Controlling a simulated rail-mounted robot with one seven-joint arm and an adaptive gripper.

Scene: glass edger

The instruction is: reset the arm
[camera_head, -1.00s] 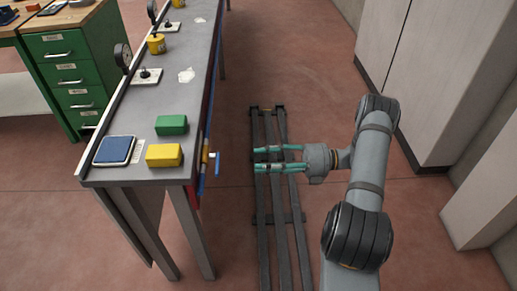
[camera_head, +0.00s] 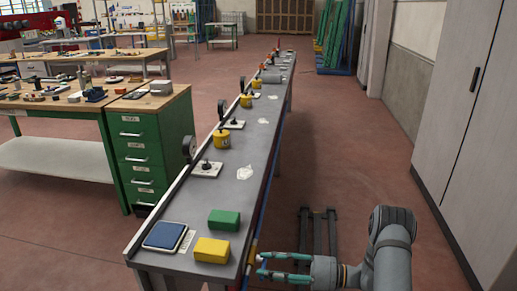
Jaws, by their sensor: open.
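My gripper (camera_head: 264,265) is at the bottom right of the head view, pointing left, with its two teal fingers apart and nothing between them. It is beside the right edge of the long grey bench (camera_head: 232,180), near the bench's front end. My arm comes in from the bottom right corner, its elbow bent. A yellow block (camera_head: 212,250) and a green block (camera_head: 224,219) lie on the bench, to the left of the gripper.
A blue pad (camera_head: 164,236) lies at the bench's near left corner. Several gauges and yellow pots line the bench farther back. Green drawers (camera_head: 148,150) stand left. Grey cabinets (camera_head: 460,110) stand right. Open red floor (camera_head: 350,150) lies between bench and cabinets.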

